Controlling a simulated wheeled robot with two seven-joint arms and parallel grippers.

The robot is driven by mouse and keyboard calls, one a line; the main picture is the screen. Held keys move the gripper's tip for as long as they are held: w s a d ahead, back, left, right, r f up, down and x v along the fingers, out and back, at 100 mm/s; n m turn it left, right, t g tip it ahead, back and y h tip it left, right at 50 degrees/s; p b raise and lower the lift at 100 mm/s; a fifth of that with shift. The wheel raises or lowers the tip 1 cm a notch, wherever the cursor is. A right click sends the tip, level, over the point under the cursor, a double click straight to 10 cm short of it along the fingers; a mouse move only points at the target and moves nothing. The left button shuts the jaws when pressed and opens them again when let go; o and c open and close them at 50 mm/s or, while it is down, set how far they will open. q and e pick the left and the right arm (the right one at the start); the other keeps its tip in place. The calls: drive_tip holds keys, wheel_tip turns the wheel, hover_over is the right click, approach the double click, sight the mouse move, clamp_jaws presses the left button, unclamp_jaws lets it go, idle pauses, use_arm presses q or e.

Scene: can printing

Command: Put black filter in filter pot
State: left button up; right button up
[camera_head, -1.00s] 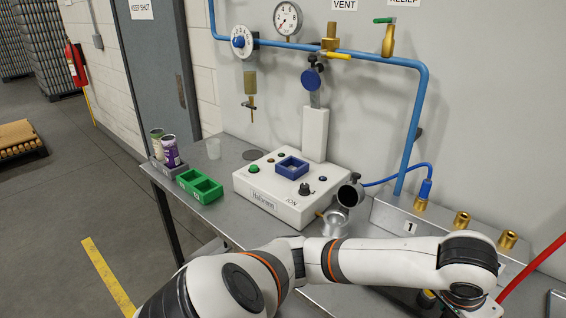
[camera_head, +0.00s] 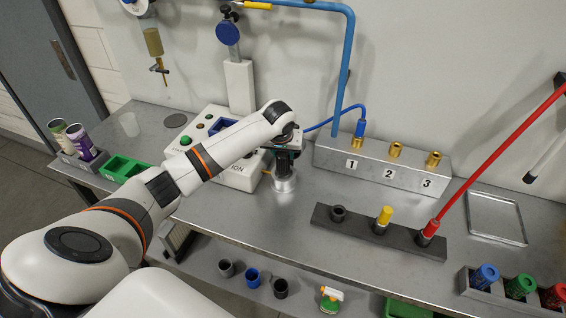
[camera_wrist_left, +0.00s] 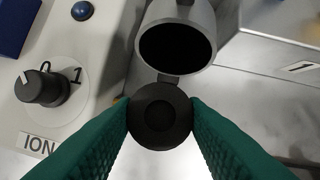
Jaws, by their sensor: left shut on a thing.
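My left gripper (camera_head: 284,168) points down at the right side of the white machine (camera_head: 238,176). In the left wrist view, its green fingers (camera_wrist_left: 160,118) are shut on the round black filter (camera_wrist_left: 160,116), which is dark with a shallow round centre. The silver filter pot (camera_head: 284,186) shows below the gripper in the head view; its mouth is hidden. A grey cylinder with a dark opening (camera_wrist_left: 178,42), apparently the pot's open upper part, sits just beyond the filter. I cannot tell whether the filter touches the pot. My right gripper is out of view.
A metal block with numbered brass fittings (camera_head: 383,169) stands right of the gripper. A black rack (camera_head: 360,231) lies in front of it. The blue hose (camera_head: 325,124) passes close behind the wrist. The machine's black knob (camera_wrist_left: 40,86) is left of the fingers.

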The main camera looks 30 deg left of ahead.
sight(283, 163)
use_arm(q)
drive_tip(key=shift+f, duration=0.4)
wheel_tip(283, 163, down, 3)
drive_tip(key=shift+d+f+p, duration=0.1)
drive_tip(key=shift+p, duration=0.4)
drive_tip(key=shift+f, duration=0.3)
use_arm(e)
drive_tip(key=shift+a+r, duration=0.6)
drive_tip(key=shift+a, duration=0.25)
use_arm(q)
drive_tip(key=shift+f, duration=0.15)
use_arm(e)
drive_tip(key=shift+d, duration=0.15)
use_arm(q)
drive_tip(key=o, duration=1)
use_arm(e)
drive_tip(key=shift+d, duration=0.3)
use_arm(q)
drive_tip(key=b+v, duration=0.2)
drive_tip(key=v, duration=1)
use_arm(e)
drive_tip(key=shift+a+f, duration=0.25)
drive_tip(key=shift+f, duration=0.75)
